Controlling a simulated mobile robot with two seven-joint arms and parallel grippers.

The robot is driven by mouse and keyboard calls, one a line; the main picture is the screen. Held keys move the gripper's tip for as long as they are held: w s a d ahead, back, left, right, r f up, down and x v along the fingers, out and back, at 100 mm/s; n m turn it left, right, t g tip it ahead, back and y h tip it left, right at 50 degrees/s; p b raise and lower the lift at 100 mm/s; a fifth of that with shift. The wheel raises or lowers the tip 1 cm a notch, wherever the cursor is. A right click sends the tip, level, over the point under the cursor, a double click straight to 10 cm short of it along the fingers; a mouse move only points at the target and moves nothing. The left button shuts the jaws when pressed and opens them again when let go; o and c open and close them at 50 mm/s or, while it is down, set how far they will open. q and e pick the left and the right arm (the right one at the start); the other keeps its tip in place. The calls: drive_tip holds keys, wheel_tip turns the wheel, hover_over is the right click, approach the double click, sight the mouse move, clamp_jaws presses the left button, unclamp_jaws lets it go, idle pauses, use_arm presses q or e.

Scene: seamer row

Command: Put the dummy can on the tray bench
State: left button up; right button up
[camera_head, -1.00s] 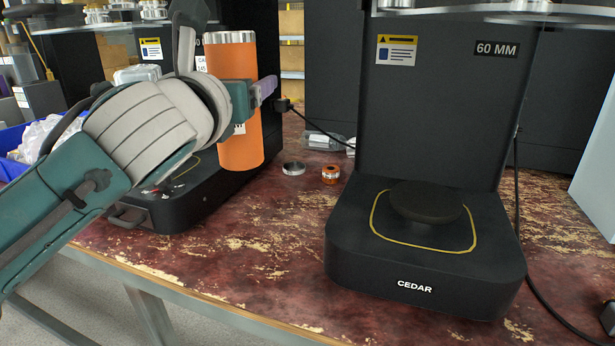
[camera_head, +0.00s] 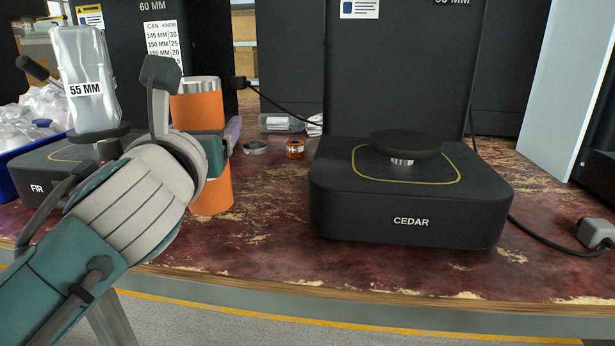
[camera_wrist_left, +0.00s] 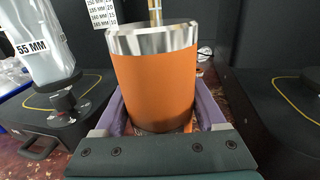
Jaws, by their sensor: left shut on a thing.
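The orange can with a bare metal rim, which I take to be the dummy can (camera_head: 211,189), is held upright in my left gripper (camera_head: 215,145). In the left wrist view the can (camera_wrist_left: 155,85) fills the middle, between the purple finger pads (camera_wrist_left: 205,105). My right gripper is not in view. I see nothing that I can tell is the tray bench.
The CEDAR machine (camera_head: 340,215) with a dark round plate (camera_head: 405,144) stands right of the can. A silver ring (camera_head: 255,147) and an orange roll (camera_head: 295,149) lie on the worn red worktop (camera_head: 270,215).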

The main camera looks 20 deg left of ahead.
use_arm(q)
drive_tip(key=shift+f+b, duration=1.75)
drive_tip(key=shift+f, duration=0.7)
drive_tip(key=o, duration=1.5)
drive_tip(key=shift+o, duration=0.2)
drive_tip(key=shift+r, duration=0.15)
